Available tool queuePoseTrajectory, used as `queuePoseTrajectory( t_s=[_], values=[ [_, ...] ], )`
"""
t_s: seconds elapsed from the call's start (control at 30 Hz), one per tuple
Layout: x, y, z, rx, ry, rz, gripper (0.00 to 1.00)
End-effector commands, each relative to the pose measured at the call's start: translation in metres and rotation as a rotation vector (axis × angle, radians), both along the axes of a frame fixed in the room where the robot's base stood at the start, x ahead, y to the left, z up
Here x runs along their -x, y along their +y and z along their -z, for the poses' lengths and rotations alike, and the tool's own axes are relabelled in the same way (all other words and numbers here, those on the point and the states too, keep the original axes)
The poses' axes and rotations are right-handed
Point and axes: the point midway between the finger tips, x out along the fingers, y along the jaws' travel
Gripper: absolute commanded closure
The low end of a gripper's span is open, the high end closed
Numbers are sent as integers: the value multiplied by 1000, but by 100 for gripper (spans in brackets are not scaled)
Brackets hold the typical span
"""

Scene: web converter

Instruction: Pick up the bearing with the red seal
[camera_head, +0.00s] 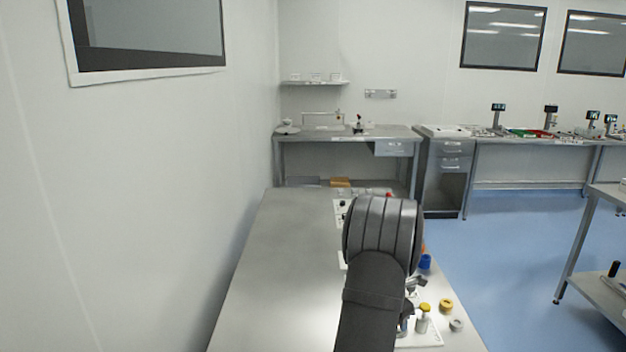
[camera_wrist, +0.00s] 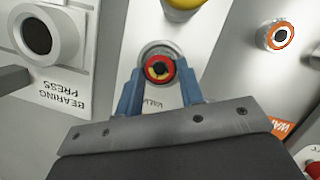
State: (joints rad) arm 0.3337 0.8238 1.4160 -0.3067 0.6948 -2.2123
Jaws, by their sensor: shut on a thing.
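The bearing with the red seal (camera_wrist: 159,68) shows in the wrist view as a red ring with a dark and yellow centre. It is over a round grey seat or fitting on a pale panel. I cannot tell whether it still touches that seat. My gripper (camera_wrist: 161,80) has its blue fingers on either side of the bearing and is shut on it. In the head view my own arm hides the gripper and the bearing.
A bearing press (camera_wrist: 37,36) stands at left in the wrist view. An orange-ringed part (camera_wrist: 279,36) is at right, and a yellow part is at the top edge. In the head view, a yellow part (camera_head: 446,305) and a grey part (camera_head: 457,325) sit near the bench's right edge. The bench's left side (camera_head: 285,270) is clear.

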Motion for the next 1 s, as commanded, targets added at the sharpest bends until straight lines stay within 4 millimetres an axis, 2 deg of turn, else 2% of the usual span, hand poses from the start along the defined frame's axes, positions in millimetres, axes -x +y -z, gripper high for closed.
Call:
queuePoseTrajectory(
  t_s=[0.7, 1.0],
  values=[
    [0, 0, -43, 1, -1, 0, 89],
    [0, 0, -49, 0, 0, 0, 89]
  ],
)
